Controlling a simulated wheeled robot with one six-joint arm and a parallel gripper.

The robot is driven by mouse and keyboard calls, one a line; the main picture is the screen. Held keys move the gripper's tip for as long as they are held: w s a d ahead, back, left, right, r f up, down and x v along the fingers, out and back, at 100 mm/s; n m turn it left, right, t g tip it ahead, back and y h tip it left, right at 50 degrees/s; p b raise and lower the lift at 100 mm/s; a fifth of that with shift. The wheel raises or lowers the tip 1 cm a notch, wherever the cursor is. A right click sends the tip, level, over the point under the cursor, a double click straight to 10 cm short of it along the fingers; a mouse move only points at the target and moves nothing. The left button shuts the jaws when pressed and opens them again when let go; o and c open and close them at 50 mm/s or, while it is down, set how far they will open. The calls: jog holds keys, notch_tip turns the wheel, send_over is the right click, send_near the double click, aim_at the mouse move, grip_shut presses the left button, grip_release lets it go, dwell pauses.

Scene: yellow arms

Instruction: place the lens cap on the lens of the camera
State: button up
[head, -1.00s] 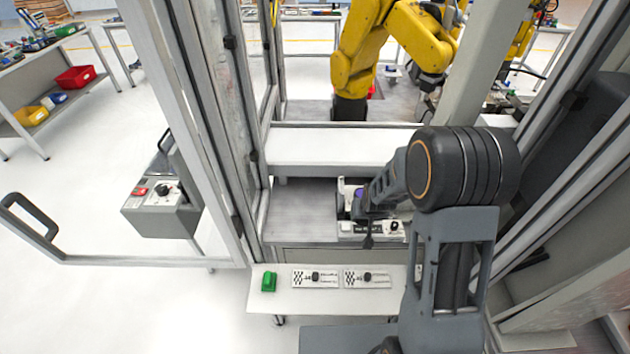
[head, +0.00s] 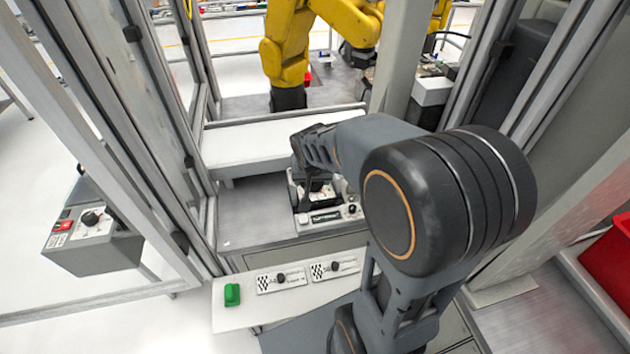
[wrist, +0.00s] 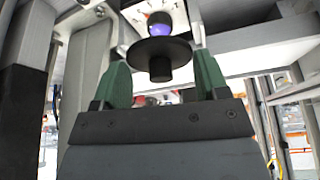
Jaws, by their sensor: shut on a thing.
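My gripper (wrist: 160,84) has green fingers, which show in the wrist view on both sides of a black lens cap (wrist: 160,48). The cap is a round disc with a short knob facing my wrist. A purple lens (wrist: 160,29) with a dark rim shows just beyond the cap's upper edge. The cap partly covers it, and I cannot tell whether they touch. In the head view, my gripper (head: 307,196) is small and dark over the white fixture (head: 325,217) in the cell. It hides the cap and lens there.
A white beam (head: 285,142) crosses behind the fixture, with a yellow arm (head: 290,60) beyond it. Metal posts stand at both sides. A front shelf (head: 240,318) holds a green block (head: 232,294) and two labelled plates. Bare grey surface (head: 250,215) lies left of the fixture.

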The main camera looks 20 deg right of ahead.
jog(key=w+d+f, duration=0.1)
jog(key=w+f, duration=0.1)
jog(key=w, duration=0.1)
jog(key=w+d+f+b, duration=0.1)
jog(key=w+d+f, duration=0.1)
jog(key=w, duration=0.1)
jog(key=w+d+f, duration=0.1)
jog(key=w+f, duration=0.2)
jog(key=shift+d+f+b, duration=0.1)
jog(key=shift+d+b, duration=0.2)
jog(key=shift+b, duration=0.1)
jog(key=shift+w+d+f, duration=0.25)
jog(key=shift+w+f, duration=0.15)
jog(key=shift+f, duration=0.05)
jog(key=shift+w+d+f+b, duration=0.1)
jog(key=shift+w+f+b, duration=0.2)
jog(key=shift+f, duration=0.15)
jog(key=shift+f+b, duration=0.9)
jog(key=shift+f, duration=0.65)
jog(key=shift+f, duration=0.1)
jog(key=shift+f+b, duration=0.15)
jog(key=shift+b, duration=0.15)
jog(key=o, duration=1)
jog(key=shift+c, duration=0.2)
